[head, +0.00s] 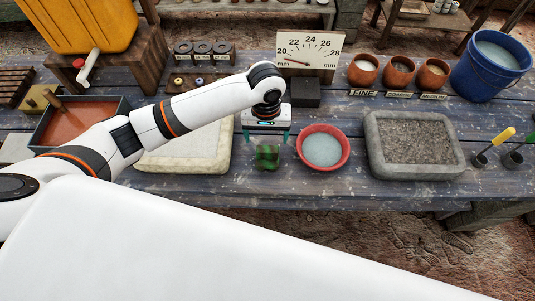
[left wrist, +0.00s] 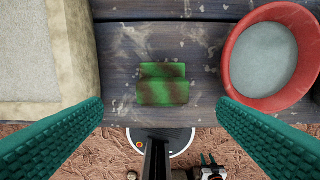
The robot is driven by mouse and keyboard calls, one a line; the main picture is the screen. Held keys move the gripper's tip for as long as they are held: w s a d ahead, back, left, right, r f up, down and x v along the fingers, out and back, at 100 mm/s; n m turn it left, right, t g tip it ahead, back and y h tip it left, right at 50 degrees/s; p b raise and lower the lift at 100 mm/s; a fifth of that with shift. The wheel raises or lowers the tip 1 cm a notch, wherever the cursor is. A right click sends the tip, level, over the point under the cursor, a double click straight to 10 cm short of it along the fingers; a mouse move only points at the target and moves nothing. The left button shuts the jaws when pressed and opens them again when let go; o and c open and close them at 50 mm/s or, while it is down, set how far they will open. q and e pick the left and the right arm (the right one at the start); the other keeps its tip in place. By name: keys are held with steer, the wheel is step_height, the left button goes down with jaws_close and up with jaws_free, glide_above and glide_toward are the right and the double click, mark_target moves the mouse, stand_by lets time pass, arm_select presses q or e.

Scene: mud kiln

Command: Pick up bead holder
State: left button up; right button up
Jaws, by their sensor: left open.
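A small green block with dark brown patches, which I take to be the bead holder (head: 267,157), lies on the blue-grey plank table near its front edge. In the left wrist view the bead holder (left wrist: 162,85) shows a stepped shape. My left gripper (head: 265,137) hangs pointing down above it, its teal fingers apart and empty. In the left wrist view the fingers of the left gripper (left wrist: 160,108) spread on either side, with the bead holder between them, slightly beyond the tips. The fingers do not appear to touch it. My right gripper is not in view.
A red bowl of pale liquid (head: 322,148) stands close to the right of the bead holder. A grey stone tray (head: 415,145) is further right. A dark block (head: 306,92) and a gauge board (head: 309,50) stand behind.

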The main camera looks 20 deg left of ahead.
mark_target(267, 149)
arm_select(q)
step_height(267, 149, down, 2)
steer(key=shift+f, duration=0.25)
steer(key=shift+f+p, duration=0.35)
steer(key=shift+f, duration=0.05)
step_height(267, 149, down, 4)
steer(key=shift+d+f+p, duration=0.15)
steer(key=shift+p, duration=0.25)
steer(key=shift+c, duration=0.3)
steer(key=c, duration=1.1)
step_height(267, 149, up, 10)
steer(key=shift+r+b, duration=0.1)
steer(key=shift+b, duration=0.55)
